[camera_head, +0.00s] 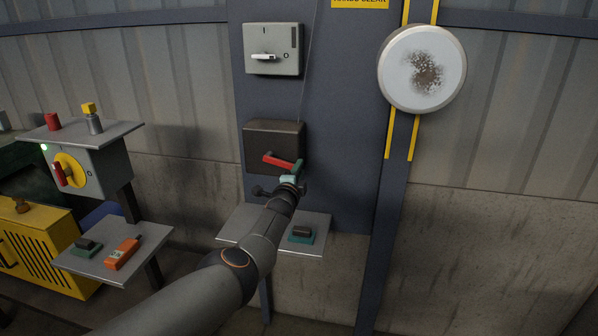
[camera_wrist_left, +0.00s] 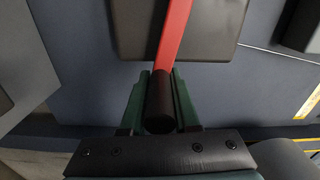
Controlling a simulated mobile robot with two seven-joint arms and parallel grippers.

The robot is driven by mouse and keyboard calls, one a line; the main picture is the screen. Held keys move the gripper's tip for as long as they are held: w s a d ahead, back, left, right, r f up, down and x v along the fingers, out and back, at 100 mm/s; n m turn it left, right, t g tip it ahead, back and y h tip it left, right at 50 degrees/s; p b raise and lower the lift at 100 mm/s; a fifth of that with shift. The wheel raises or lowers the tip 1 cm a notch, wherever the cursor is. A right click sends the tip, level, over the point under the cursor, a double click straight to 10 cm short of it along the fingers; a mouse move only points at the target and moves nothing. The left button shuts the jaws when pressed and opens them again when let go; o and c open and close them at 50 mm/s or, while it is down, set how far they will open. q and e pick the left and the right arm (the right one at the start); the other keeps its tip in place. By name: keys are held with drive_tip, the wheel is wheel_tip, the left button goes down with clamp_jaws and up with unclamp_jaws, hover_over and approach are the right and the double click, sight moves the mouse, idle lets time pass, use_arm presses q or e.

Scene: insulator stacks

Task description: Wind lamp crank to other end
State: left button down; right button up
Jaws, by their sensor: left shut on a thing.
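The crank's red arm (camera_head: 277,161) sits on the front of a dark brown box (camera_head: 258,132) on the blue panel. It points to the right and slightly down in the head view. My left gripper (camera_head: 295,171) is at its outer end. In the left wrist view the green fingers stand on both sides of the black crank handle (camera_wrist_left: 160,103), with the red arm (camera_wrist_left: 174,36) running away from it. The gripper is shut on the handle. A round white lamp-like disc (camera_head: 396,72) with a brown speckled patch hangs between yellow stripes at upper right. My right gripper is not in view.
A grey switch box (camera_head: 266,62) is above the crank box, and a thin line runs upward beside it. A small shelf (camera_head: 313,248) below holds a dark-and-teal block (camera_head: 301,235). At left stand a grey box with a red-and-yellow switch (camera_head: 70,171) and another shelf (camera_head: 84,264).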

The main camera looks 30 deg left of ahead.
use_arm(q)
drive_tip(key=shift+a+r, duration=0.45)
drive_tip(key=shift+a, duration=0.15)
drive_tip(key=c, duration=1.1)
unclamp_jaws()
drive_tip(key=o, duration=0.3)
drive_tip(key=shift+s+a+f, duration=0.1)
drive_tip(key=shift+f, duration=0.05)
drive_tip(key=shift+o, duration=0.6)
drive_tip(key=shift+d+f, duration=0.15)
drive_tip(key=shift+d, duration=0.1)
drive_tip(key=shift+d, duration=0.1)
drive_tip(key=shift+s+f, duration=0.1)
